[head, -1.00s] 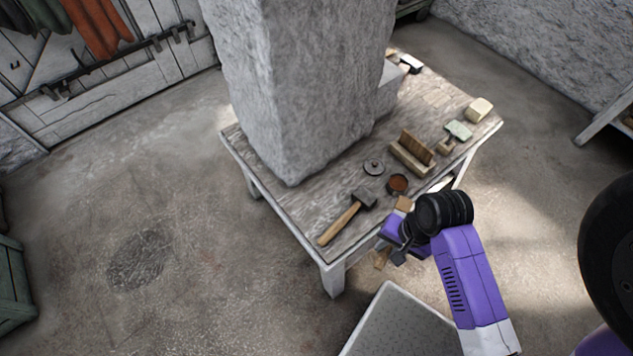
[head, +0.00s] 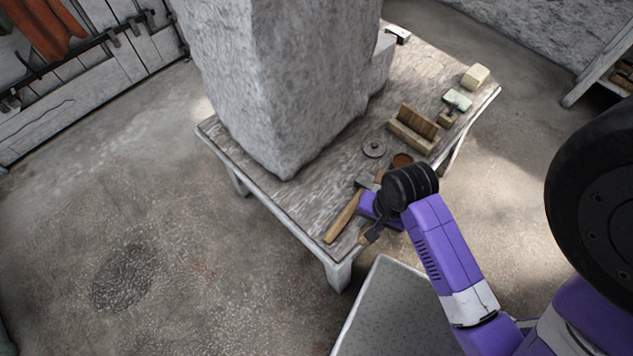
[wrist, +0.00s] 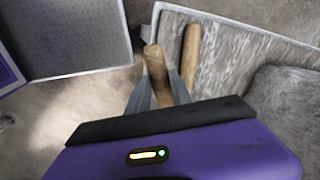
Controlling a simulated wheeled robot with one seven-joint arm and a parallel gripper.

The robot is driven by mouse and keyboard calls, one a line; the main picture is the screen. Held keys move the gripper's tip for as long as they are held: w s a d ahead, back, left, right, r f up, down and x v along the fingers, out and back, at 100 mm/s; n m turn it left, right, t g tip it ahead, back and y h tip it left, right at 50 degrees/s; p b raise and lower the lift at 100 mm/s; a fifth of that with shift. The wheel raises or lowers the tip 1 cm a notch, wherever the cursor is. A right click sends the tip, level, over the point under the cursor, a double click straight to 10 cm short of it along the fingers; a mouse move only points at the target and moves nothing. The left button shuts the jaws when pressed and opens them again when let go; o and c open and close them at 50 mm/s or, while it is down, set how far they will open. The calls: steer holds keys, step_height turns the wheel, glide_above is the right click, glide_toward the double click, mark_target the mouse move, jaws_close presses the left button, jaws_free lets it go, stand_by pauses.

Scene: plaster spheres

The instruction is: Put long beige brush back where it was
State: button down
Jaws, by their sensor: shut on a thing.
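My gripper (head: 368,232) is at the near edge of the worktable (head: 312,218), beside the hammer. In the wrist view my gripper (wrist: 158,82) is shut on a light wooden handle (wrist: 156,66), which I take to be the long beige brush. The handle's end (head: 364,239) shows just below the jaws in the head view. My wrist hides most of the brush, and its bristles cannot be made out. I cannot tell whether the brush touches the table.
A hammer (head: 344,217) lies just left of my gripper. A round disc (head: 374,148), a reddish-brown pot (head: 402,160), a wooden block brush (head: 414,128) and a large stone block (head: 285,90) stand on the table. A pale speckled tray (head: 385,312) is below the table's near edge.

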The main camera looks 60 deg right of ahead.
glide_toward(314, 194)
steer(key=shift+w+f+p, duration=0.3)
steer(key=shift+f+p, duration=0.05)
steer(key=shift+f, duration=0.45)
step_height(314, 194, down, 4)
steer(key=shift+r, duration=0.2)
steer(key=shift+w+d+f, duration=0.1)
steer(key=shift+w+f, duration=0.1)
steer(key=shift+f, duration=0.15)
steer(key=shift+f, duration=0.15)
steer(key=c, duration=1.1)
jaws_free()
steer(key=shift+c, duration=0.2)
